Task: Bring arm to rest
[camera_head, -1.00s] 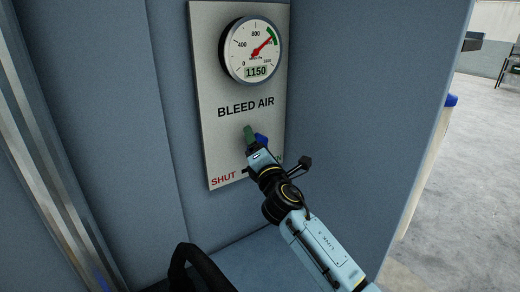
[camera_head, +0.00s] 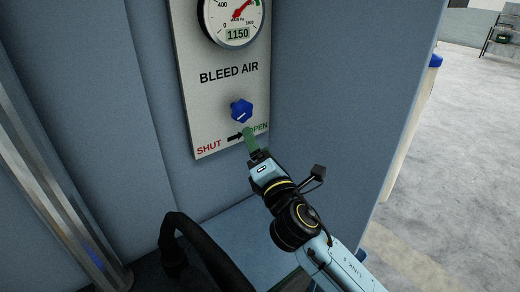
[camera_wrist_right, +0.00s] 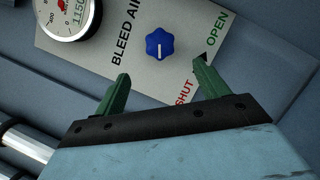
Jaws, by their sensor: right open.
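My right gripper (camera_head: 251,141) has green fingers and stands just below and in front of a blue knob (camera_head: 241,111) on the BLEED AIR panel (camera_head: 203,103). In the right wrist view the right gripper (camera_wrist_right: 162,82) is open, its fingers apart with nothing between them. The blue knob (camera_wrist_right: 159,44) shows beyond the fingertips, clear of them. The knob's white line points down-left toward SHUT in the head view. The right fingers and wrist partly cover the OPEN lettering. My left gripper is not in view.
A round gauge (camera_head: 232,14) above the knob reads 1150; it also shows in the wrist view (camera_wrist_right: 67,14). Blue-grey walls enclose the panel on both sides. A metal post (camera_head: 55,170) stands at left. A black curved hose (camera_head: 203,252) lies low in front. Open floor lies at right.

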